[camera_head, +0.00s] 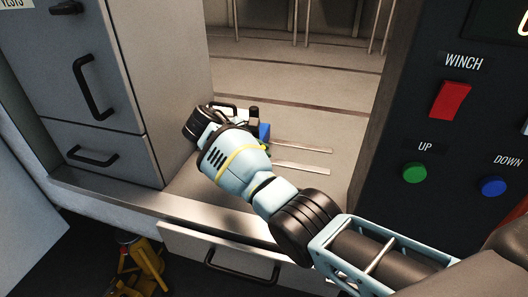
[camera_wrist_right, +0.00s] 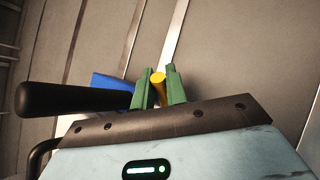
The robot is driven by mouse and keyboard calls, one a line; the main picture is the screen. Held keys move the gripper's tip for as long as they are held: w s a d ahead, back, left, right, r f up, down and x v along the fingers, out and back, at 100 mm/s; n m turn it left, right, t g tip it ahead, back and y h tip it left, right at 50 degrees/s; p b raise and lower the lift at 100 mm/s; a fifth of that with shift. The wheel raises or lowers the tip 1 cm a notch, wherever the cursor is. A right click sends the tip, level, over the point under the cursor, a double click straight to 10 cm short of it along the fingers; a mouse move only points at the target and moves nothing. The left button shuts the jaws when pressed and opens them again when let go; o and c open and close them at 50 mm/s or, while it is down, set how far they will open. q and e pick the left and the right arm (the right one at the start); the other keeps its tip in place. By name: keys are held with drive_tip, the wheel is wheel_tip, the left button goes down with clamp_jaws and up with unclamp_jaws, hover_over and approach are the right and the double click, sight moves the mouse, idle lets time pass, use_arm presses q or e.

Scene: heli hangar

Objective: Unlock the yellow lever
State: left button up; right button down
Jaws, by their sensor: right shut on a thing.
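The yellow lever (camera_wrist_right: 158,80) shows in the wrist view as a short rounded yellow end between the green fingers of my right gripper (camera_wrist_right: 159,85). The gripper is shut on it. In the head view my right gripper (camera_head: 267,149) is mostly hidden behind my wrist, with a bit of green showing, and the lever cannot be made out. A blue block (camera_wrist_right: 108,81) sits just left of the fingers; it also shows in the head view (camera_head: 264,131). A black rounded bar (camera_wrist_right: 75,97) extends left from near the fingers. My left gripper is not in view.
A grey drawer cabinet (camera_head: 90,70) stands left of the doorway. A dark panel (camera_head: 440,130) with a red WINCH switch (camera_head: 450,99), green UP button (camera_head: 415,172) and blue DOWN button (camera_head: 494,186) stands right. Yellow gear (camera_head: 140,268) lies low left. The floor beyond is open.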

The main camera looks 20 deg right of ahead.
drive_tip(key=shift+w+a+r+n+g+h+b, duration=0.1)
drive_tip(key=shift+w+a+n+g+h+b, duration=0.2)
drive_tip(key=shift+h, duration=0.4)
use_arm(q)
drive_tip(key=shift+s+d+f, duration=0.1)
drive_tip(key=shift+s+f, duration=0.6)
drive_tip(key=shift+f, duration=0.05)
use_arm(e)
drive_tip(key=shift+a+r, duration=0.1)
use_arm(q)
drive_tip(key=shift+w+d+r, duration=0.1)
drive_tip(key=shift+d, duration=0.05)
use_arm(e)
drive_tip(key=shift+r, duration=0.1)
drive_tip(key=c, duration=1.4)
unclamp_jaws()
drive_tip(key=shift+c, duration=0.2)
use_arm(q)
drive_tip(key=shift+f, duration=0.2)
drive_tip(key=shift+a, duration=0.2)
